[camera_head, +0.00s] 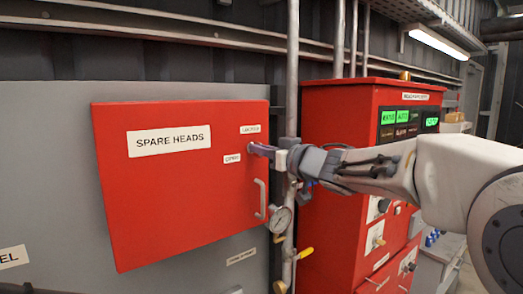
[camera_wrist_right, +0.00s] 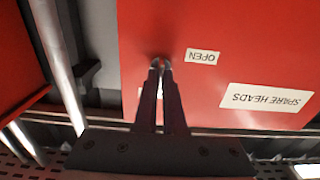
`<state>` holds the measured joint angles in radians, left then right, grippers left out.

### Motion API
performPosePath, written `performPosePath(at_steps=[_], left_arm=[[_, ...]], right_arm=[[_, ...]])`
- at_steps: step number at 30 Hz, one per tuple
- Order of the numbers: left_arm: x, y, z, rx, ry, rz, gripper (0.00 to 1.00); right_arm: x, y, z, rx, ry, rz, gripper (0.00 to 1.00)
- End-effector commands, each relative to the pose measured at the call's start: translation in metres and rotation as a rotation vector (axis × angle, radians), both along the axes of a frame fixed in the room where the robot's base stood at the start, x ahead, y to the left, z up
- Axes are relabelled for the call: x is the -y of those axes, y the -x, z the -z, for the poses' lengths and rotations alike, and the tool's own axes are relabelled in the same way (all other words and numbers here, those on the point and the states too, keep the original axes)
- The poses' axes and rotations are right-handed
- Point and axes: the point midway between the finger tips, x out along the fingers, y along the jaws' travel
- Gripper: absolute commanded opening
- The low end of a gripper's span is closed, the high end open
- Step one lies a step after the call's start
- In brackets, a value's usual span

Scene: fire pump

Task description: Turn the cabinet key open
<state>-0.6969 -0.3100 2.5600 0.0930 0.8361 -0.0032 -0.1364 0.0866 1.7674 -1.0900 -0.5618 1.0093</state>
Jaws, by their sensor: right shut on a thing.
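The red spare heads cabinet (camera_head: 175,200) hangs on a grey panel at the left in the head view, with its front closed. My right gripper (camera_head: 255,149) reaches in from the right and is shut at the cabinet's upper right, between two small white labels. In the wrist view its two fingertips (camera_wrist_right: 161,68) close on the small key (camera_wrist_right: 160,61) at the red front. The fingers hide most of the key, so I cannot tell which way it is turned. The open label (camera_wrist_right: 202,57) is right beside the fingertips, upside down. My left gripper does not show.
A metal door handle (camera_head: 260,199) is below my gripper. A pressure gauge (camera_head: 280,220) and vertical pipes (camera_head: 292,70) stand close to the cabinet's right side. A red pump controller (camera_head: 335,115) with green displays is further right, behind my arm.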

Motion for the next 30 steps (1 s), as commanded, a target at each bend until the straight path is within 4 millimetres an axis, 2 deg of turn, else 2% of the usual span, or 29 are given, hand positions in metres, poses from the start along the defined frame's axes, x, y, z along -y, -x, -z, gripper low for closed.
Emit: performPosePath(at_steps=[11,30], left_arm=[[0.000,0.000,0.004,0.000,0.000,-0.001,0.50],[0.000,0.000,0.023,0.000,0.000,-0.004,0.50]], right_arm=[[0.000,0.001,0.001,0.108,0.149,0.001,0.00],[-0.002,0.002,0.003,0.462,0.634,0.001,0.00]])
